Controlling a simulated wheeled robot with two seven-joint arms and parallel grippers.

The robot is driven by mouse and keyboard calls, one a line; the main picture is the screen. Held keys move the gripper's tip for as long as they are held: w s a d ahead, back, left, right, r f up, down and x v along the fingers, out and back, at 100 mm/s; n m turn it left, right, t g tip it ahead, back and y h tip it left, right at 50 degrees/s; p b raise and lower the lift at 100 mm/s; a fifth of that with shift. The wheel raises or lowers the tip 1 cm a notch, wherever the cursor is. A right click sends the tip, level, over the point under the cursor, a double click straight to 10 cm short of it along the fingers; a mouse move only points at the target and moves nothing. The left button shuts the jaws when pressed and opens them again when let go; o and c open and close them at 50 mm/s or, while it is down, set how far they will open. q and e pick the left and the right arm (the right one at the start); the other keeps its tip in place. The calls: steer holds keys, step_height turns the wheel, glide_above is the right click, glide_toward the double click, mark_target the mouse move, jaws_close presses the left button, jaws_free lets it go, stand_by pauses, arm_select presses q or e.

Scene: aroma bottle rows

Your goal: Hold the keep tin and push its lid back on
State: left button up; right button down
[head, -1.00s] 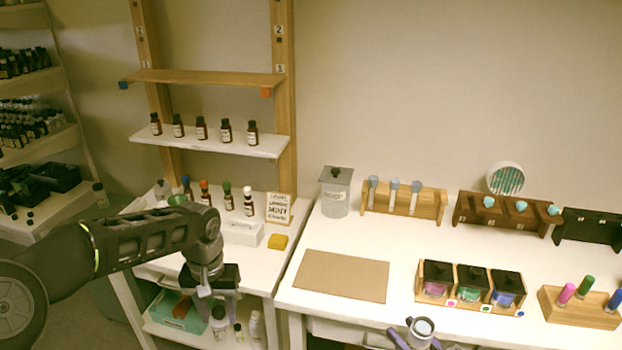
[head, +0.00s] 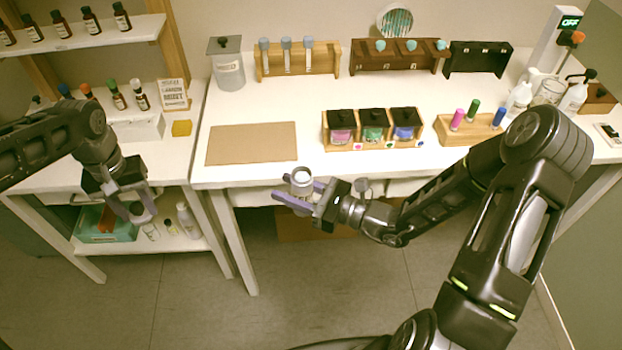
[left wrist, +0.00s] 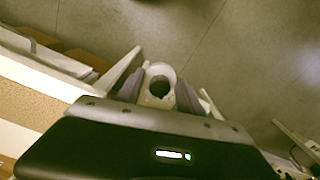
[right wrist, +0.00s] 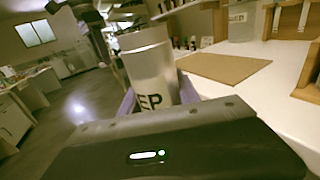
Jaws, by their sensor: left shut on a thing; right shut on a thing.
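The keep tin (right wrist: 148,68) is a grey metal cylinder with dark letters, of which "EP" shows in the right wrist view. My right gripper (head: 299,192) is shut around it and holds it upright in front of the table edge; its pale round top (head: 301,175) shows in the head view. My left gripper (head: 135,212) is well to the left, in front of the side shelf unit, apart from the tin. It is shut on a small pale round piece with a dark centre (left wrist: 158,86), seen in the left wrist view, which looks like the lid.
The white table (head: 265,180) carries a brown mat (head: 252,144), a lidded grey canister (head: 228,68), a rack of three dark-lidded jars (head: 372,146) and a wooden block with coloured vials (head: 470,130). A teal bin (head: 105,224) sits on the low shelf. Air between my grippers is clear.

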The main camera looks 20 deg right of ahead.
steer(key=w+a+f+n+g+y, duration=0.1)
steer(key=a+n+g+y, duration=0.2)
steer(key=a, duration=0.5)
steer(key=n+g, duration=0.1)
steer(key=g, duration=0.1)
steer(key=shift+a+g+y, duration=0.15)
steer(key=shift+g+y, duration=0.15)
steer(key=shift+g, duration=0.1)
arm_select(q)
steer(key=s+d+r+n, duration=0.1)
steer(key=d+r+n, duration=0.3)
steer(key=d, duration=0.5)
steer(key=s+d+r+n, duration=0.1)
steer(key=d+r+n, duration=0.3)
steer(key=d+n, duration=0.3)
steer(key=s+d+r+n, duration=0.1)
steer(key=d+r+n, duration=0.3)
steer(key=d, duration=0.7)
steer(key=shift+s+r+n, duration=0.4)
steer(key=shift+n, duration=0.3)
steer(key=shift+f, duration=0.15)
steer(key=shift+f, duration=1.85)
